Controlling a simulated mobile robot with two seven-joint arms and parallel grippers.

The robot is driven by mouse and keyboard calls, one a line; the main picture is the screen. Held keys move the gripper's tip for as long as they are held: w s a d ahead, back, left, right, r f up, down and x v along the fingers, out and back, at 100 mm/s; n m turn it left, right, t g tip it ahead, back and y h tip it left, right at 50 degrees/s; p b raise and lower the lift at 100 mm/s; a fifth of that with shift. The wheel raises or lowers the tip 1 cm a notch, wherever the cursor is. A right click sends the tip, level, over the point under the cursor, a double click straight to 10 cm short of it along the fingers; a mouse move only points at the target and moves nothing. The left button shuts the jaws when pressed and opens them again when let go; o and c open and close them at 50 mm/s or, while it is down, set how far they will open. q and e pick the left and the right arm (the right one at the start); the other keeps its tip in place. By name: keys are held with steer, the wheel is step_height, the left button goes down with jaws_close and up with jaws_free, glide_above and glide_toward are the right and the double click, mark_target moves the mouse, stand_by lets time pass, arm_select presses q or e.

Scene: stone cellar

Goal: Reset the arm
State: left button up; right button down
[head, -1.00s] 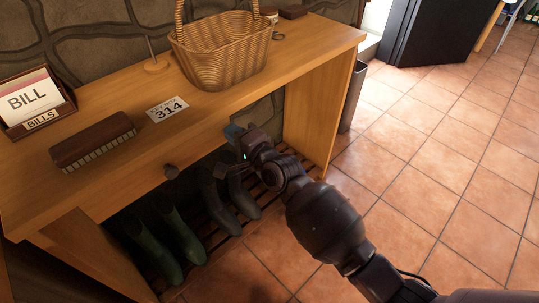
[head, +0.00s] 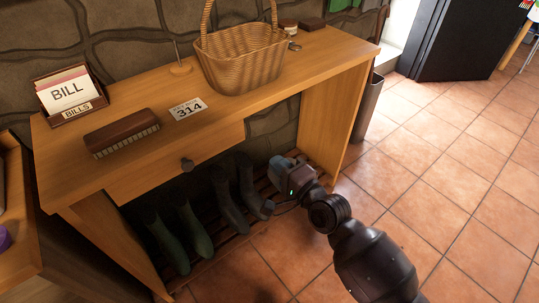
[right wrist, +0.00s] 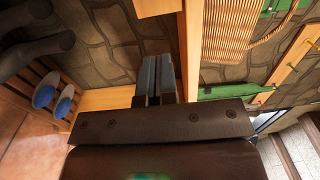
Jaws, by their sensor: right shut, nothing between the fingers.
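My right arm comes in from the lower right in the head view. Its gripper (head: 281,168) is in front of the open space under the wooden desk (head: 345,60), below the desktop's front edge. In the right wrist view the two fingers (right wrist: 155,80) lie close together with nothing between them. No object is held. My left gripper is not in view.
On the desk are a wicker basket (head: 240,65), a card box marked BILLS (head: 72,108), a brush (head: 121,134) and a 314 card (head: 188,109). Boots (head: 228,205) stand on a slatted rack below. A bin (head: 367,105) is beside the desk.

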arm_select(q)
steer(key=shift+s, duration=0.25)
arm_select(e)
steer(key=shift+s+d, duration=0.2)
steer(key=shift+s, duration=0.05)
steer(key=s+d+f+n+h+p, duration=0.1)
steer(key=s+d+n+h+p, duration=0.5)
steer(key=s+d+n, duration=0.75)
arm_select(q)
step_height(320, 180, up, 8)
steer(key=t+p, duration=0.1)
steer(key=p, duration=0.2)
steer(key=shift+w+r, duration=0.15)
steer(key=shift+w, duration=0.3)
arm_select(e)
steer(key=s+d+f+g+h, duration=0.1)
steer(key=s+d, duration=0.3)
steer(key=s, duration=0.5)
steer(key=s+d+f+m+g+h, duration=0.1)
steer(key=s+d+f+g+h, duration=0.1)
steer(key=s, duration=0.7)
steer(key=d+f+h, duration=0.1)
steer(key=d+f, duration=0.1)
steer(key=d, duration=0.1)
steer(key=shift+s+d+g+h, duration=0.2)
steer(key=shift+s+g+h, duration=0.1)
steer(key=shift+s, duration=0.1)
